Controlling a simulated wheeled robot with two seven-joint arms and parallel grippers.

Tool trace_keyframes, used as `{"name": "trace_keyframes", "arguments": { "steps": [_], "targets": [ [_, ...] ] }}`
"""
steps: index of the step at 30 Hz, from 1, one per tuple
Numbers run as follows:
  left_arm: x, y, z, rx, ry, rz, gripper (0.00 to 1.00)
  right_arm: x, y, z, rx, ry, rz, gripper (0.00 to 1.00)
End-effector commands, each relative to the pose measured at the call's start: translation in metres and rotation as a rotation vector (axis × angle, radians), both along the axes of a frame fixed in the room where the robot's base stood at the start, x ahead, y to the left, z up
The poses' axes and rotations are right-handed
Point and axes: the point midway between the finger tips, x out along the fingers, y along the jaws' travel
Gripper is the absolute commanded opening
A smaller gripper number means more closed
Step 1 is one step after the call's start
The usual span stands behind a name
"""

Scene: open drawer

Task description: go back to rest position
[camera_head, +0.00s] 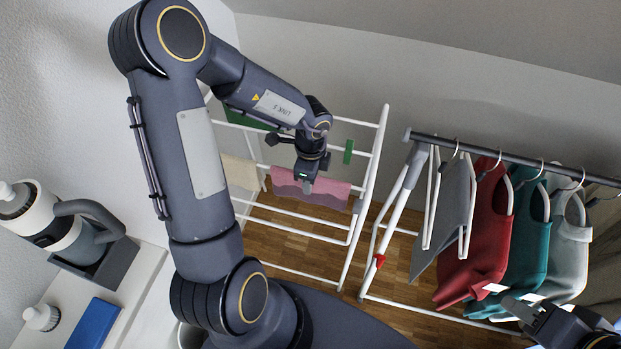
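My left arm rises through the left half of the head view and bends over to the right. Its gripper (307,184) points down over a white drying rack, in front of a pink cloth (325,192). Its fingertips are small and dark, and I cannot tell whether they are open or touch the cloth. My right gripper (524,309) is at the lower right, below the hanging clothes. Its fingers point left, and their gap does not show clearly. I see nothing held in it.
The drying rack (378,160) stands behind my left arm. A clothes rail (490,155) holds red (480,235), teal (530,240) and pale garments. At lower left, a white surface (140,290) bears a grey-white appliance (65,225), a blue item (93,324) and a small white bottle (41,318).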

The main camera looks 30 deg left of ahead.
Motion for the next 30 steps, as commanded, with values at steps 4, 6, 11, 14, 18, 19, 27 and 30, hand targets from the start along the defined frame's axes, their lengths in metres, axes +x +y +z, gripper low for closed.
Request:
{"name": "trace_keyframes", "arguments": {
  "steps": [4,6,11,14,18,19,27,30],
  "targets": [
    [0.001,0.0,0.029,0.001,-0.006,0.001,0.44,0.0,0.0,0.004,0.0,0.0,0.0,0.36],
    [0.001,0.0,0.041,0.0,-0.005,0.0,0.44,0.0,0.0,0.005,0.0,0.0,0.0,0.36],
    [0.001,0.0,0.058,0.001,-0.003,0.0,0.44,0.0,0.0,0.006,0.0,0.0,0.0,0.36],
    [0.0,0.0,0.062,-0.001,-0.002,0.0,0.44,0.0,0.0,0.006,0.0,0.0,0.0,0.36],
    [0.0,0.0,0.063,0.0,0.0,0.0,0.44,0.0,0.0,0.006,0.0,0.0,0.0,0.36],
    [0.0,0.0,0.063,0.0,-0.001,-0.001,0.44,0.0,0.0,0.006,0.0,0.0,0.0,0.36],
    [0.041,0.031,0.108,0.201,-0.31,-0.436,0.44,0.0,0.0,0.006,0.0,0.0,0.0,0.36],
    [0.067,0.039,0.161,0.433,-0.528,-0.872,0.44,0.0,0.0,0.006,0.0,0.0,0.0,0.36]
  ]
}}
